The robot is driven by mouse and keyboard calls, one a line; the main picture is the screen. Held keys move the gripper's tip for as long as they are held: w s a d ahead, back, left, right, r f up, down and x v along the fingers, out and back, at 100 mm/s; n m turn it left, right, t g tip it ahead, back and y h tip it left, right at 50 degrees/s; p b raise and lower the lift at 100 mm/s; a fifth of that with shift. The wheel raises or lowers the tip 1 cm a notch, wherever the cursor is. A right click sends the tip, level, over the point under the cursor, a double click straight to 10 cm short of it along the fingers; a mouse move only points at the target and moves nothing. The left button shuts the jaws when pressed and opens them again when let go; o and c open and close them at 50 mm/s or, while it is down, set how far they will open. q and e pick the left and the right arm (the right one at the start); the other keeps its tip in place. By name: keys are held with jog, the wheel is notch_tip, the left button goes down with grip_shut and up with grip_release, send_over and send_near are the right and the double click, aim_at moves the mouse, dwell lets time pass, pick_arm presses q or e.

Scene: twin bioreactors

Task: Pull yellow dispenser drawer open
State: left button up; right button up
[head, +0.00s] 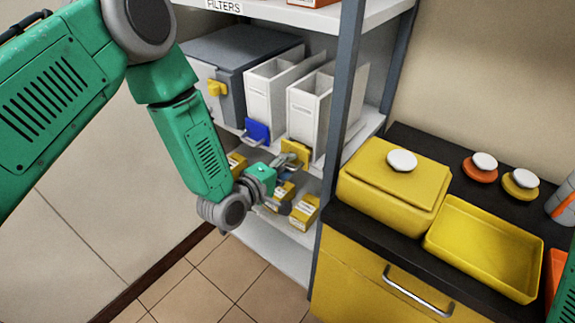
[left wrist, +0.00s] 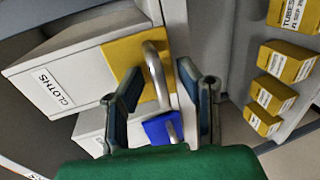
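The yellow dispenser drawer front (head: 296,150) is on a white dispenser (head: 309,106) on the middle shelf. In the left wrist view the yellow front (left wrist: 125,55) has a metal handle (left wrist: 155,75) and sits against the white body labelled CLOTHS (left wrist: 65,85). No gap shows at the front. My left gripper (head: 284,177) is just in front of and below the yellow front. In the left wrist view its fingers (left wrist: 158,82) are apart, with the handle appearing between them; I cannot tell whether they touch it. My right gripper is not in view.
A second white dispenser with a blue front (head: 257,131) stands directly left. Several small yellow boxes (head: 305,212) are on the shelf below, close to my gripper. A grey shelf post (head: 341,95) rises right of the dispensers. A counter (head: 385,238) with yellow containers stands farther right.

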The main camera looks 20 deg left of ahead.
pick_arm(q)
jog(key=shift+a, duration=0.45)
grip_shut()
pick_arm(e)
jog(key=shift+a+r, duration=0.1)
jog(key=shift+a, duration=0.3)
pick_arm(q)
jog(key=shift+s+f, duration=0.1)
jog(key=shift+s, duration=0.05)
jog(key=f+p+v, duration=0.1)
jog(key=f+v, duration=0.1)
jog(key=v, duration=0.7)
jog(key=shift+s, duration=0.5)
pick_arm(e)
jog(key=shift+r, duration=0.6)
pick_arm(q)
jog(key=shift+f, duration=0.15)
